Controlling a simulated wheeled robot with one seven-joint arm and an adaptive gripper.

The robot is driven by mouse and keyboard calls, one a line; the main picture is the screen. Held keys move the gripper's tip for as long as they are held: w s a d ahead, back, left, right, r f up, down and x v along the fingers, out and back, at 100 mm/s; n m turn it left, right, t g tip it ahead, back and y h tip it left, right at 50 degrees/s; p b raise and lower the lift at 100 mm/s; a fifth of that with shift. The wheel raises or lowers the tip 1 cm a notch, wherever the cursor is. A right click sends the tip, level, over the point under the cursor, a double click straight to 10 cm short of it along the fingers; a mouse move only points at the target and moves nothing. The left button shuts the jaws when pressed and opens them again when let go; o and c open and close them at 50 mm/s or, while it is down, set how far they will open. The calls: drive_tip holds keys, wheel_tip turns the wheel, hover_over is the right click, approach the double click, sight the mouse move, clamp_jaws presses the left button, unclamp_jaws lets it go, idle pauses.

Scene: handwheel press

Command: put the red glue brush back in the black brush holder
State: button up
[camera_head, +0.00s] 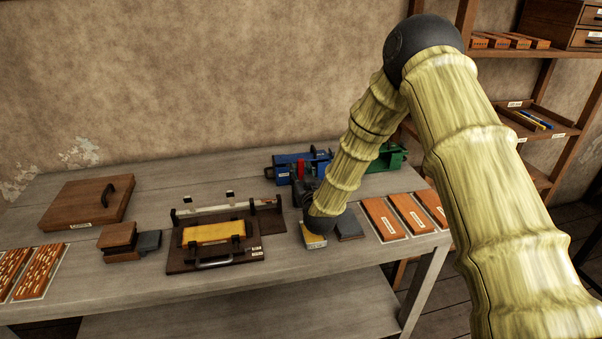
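A small red upright piece (300,169), which looks like the red glue brush, shows in front of the blue clamp; its lower end is hidden behind dark parts. My gripper (304,190) is a dark shape at the end of my arm, beside my black wrist joint and just below the red piece. Its fingers do not show clearly, and I cannot tell whether they touch or hold the red piece. I cannot make out the black brush holder; it may be among the dark parts there or hidden by my arm.
The grey table (100,285) holds a yellow-topped block (313,241), a dark block (348,227), a press board with a yellow piece (213,232), a wooden lidded board (88,202) and a blue clamp (287,160). A green clamp (395,158) stands behind my arm. Orange panels (383,217) lie right.

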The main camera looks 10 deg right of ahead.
drive_tip(key=shift+r, duration=0.1)
drive_tip(key=shift+r, duration=0.1)
drive_tip(key=shift+s, duration=0.3)
drive_tip(key=s+b, duration=0.2)
drive_tip(key=s, duration=0.9)
drive_tip(key=shift+s+b, duration=0.2)
drive_tip(key=shift+b, duration=0.2)
